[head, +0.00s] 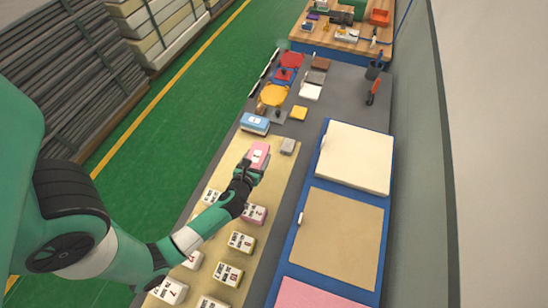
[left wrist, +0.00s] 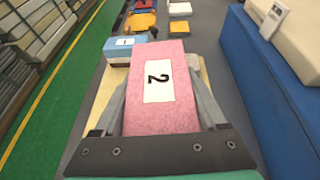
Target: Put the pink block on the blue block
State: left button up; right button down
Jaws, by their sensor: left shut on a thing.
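The pink block (head: 262,147) has a white label on top, and in the left wrist view the label on this pink block (left wrist: 153,115) reads 2. My left gripper (head: 250,168) is shut on it, with one finger along each side in the left wrist view (left wrist: 160,115). The blue block (head: 254,124) has a white label and sits at the far end of the beige mat, beyond the held block. The blue block also shows in the left wrist view (left wrist: 118,45), ahead and left. The two blocks look apart. My right gripper is not in view.
Several white-labelled blocks (head: 242,241) stand on the beige mat nearer me, with another pink block (head: 254,214) among them. A small grey block (head: 288,146) is right of the held block. A blue board (head: 297,255) with mattress-like slabs lies to the right.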

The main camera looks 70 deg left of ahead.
pick_arm(q)
jog(key=s, duration=0.1)
jog(key=s+a+r+p, duration=0.1)
jog(key=s, duration=0.1)
jog(key=s+r+p, duration=0.1)
jog(key=s, duration=0.1)
jog(key=shift+a+r, duration=0.15)
jog(key=shift+a, duration=0.05)
